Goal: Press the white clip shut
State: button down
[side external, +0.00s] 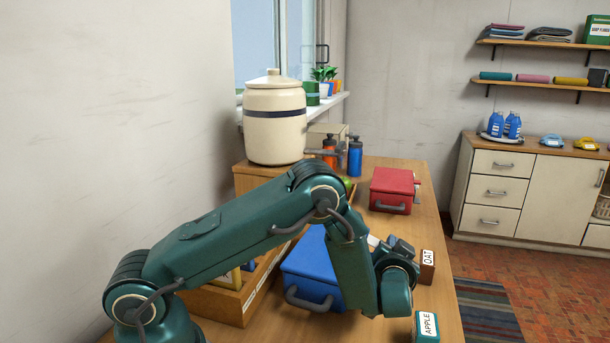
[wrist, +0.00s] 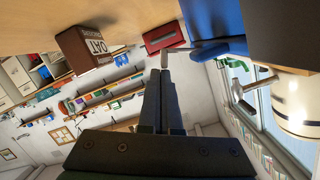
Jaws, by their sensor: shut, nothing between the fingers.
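The blue tub (side external: 312,262) stands on the wooden bench, its lid down and a grey handle at its front. It also shows at the top of the wrist view (wrist: 212,18). The white clip (side external: 373,241) is on the tub's right side, partly hidden by my arm. In the wrist view the pale clip (wrist: 180,49) sticks out from the tub's side. My gripper (wrist: 161,72) is shut and empty, its tips right by the clip's outer end. I cannot tell whether they touch. In the side view my wrist hides the fingertips.
A brown OAT box (side external: 427,264) and a green APPLE box (side external: 427,326) stand close to my wrist at the bench's right edge. A red tub (side external: 391,186) is farther back. A wooden crate (side external: 229,305) stands left of the blue tub. A large crock (side external: 274,125) stands behind.

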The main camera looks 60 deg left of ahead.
jog(key=shift+f, duration=0.2)
jog(key=shift+w+d+f+m+y, duration=0.1)
jog(key=shift+f+m+y, duration=0.4)
jog(key=shift+m, duration=0.6)
jog(key=shift+f+m+y, duration=0.3)
jog(key=shift+f+m, duration=0.5)
jog(key=shift+m, duration=0.4)
jog(key=shift+f+g, duration=0.1)
jog(key=shift+g, duration=0.3)
jog(key=shift+f, duration=0.3)
